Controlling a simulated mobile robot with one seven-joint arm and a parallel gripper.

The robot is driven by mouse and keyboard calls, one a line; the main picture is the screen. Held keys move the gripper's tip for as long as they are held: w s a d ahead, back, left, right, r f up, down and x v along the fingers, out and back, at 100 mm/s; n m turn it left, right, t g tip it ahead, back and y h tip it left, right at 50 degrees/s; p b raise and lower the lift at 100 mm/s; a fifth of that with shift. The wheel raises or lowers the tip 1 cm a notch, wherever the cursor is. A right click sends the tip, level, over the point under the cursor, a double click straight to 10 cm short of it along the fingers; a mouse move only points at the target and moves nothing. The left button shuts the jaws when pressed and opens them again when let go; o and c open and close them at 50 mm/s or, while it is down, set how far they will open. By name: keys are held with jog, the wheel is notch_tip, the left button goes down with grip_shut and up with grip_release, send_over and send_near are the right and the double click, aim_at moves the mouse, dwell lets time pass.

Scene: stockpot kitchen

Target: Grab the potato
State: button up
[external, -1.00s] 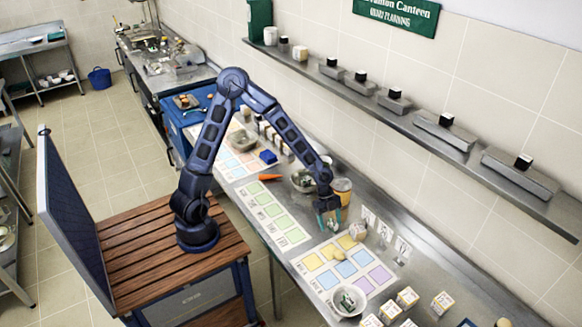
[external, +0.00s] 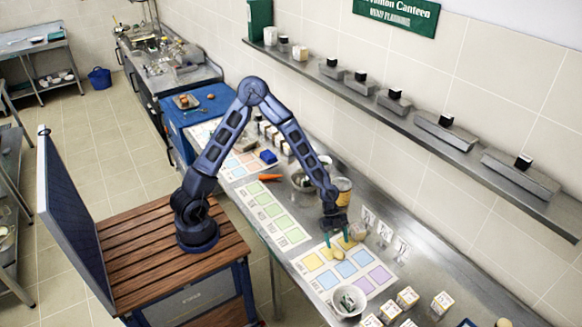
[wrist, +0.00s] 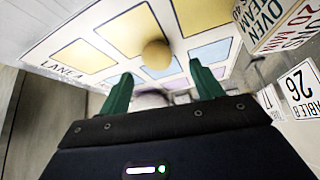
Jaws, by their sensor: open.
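The potato (external: 339,254), a small round tan lump, lies on the mat with coloured squares (external: 345,269), among its yellow squares. In the wrist view the potato (wrist: 156,54) shows just beyond and between the two green fingertips. My gripper (external: 337,240) is open, pointing down close above the potato, with nothing between its fingers. In the wrist view my gripper (wrist: 160,72) has its fingers well apart. I cannot tell the exact height gap.
A pale box (external: 357,232) with lettering stands right beside my gripper; it also shows in the wrist view (wrist: 280,20). A tan tin (external: 343,189) and a metal bowl (external: 302,181) are behind. A white bowl (external: 348,301) and several small boxes (external: 407,297) are near the front.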

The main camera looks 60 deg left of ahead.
aim_at(339, 255)
jog(key=shift+s+x, duration=0.2)
jog(key=shift+x, duration=2.3)
jog(key=shift+a, duration=0.1)
jog(key=c, duration=1.1)
